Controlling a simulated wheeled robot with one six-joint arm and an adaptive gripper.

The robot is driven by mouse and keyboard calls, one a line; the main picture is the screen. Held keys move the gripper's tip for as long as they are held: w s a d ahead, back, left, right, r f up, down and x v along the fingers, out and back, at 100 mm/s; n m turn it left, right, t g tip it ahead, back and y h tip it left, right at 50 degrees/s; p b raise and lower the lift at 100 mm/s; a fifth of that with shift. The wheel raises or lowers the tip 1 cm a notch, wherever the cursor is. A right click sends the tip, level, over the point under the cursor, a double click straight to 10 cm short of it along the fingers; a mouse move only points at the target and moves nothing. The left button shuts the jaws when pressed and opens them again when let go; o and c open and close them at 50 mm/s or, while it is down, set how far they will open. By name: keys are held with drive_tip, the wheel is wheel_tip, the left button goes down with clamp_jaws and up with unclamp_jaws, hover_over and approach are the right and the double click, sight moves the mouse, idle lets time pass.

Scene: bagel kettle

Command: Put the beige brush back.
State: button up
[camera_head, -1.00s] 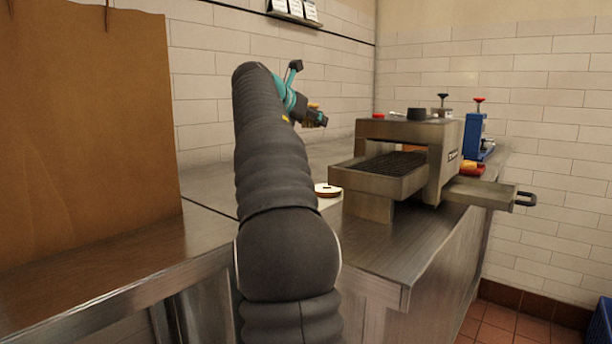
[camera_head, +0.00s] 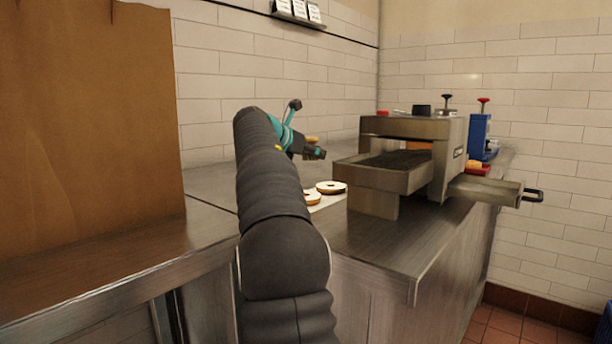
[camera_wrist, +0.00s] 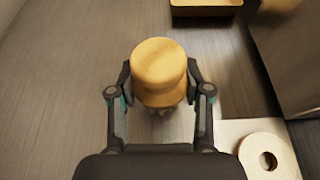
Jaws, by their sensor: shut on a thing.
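The beige brush (camera_wrist: 159,65) is held in my gripper (camera_wrist: 159,82) in the wrist view. Its round wooden top faces the camera. A small part of its bristles shows below the top, over the grey metal counter. Both fingers press on its sides. In the head view my gripper (camera_head: 319,153) is above the counter, left of the toaster, and a tan bit of the brush (camera_head: 312,139) shows just behind it. I cannot tell whether the brush touches the counter. The place where the brush belongs is not clear to me.
Bagel halves (camera_head: 331,187) lie on a white sheet near the toaster (camera_head: 385,177); one bagel half (camera_wrist: 268,157) shows in the wrist view. A shallow tan tray (camera_wrist: 206,10) is ahead of the brush. A large paper bag (camera_head: 90,130) stands at left. Counter left of the brush is clear.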

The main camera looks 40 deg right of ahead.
sight(305, 178)
drive_tip(key=shift+w+a+f, duration=0.4)
drive_tip(key=shift+w+a, duration=0.05)
drive_tip(key=shift+f+b, duration=1)
drive_tip(key=shift+f, duration=0.95)
drive_tip(key=shift+f, duration=0.15)
drive_tip(key=o, duration=1.2)
drive_tip(key=shift+c, duration=0.2)
drive_tip(key=shift+a+r, duration=0.25)
drive_tip(key=shift+r, duration=0.05)
drive_tip(key=shift+p+v, duration=0.35)
drive_tip(key=shift+v, duration=3.1)
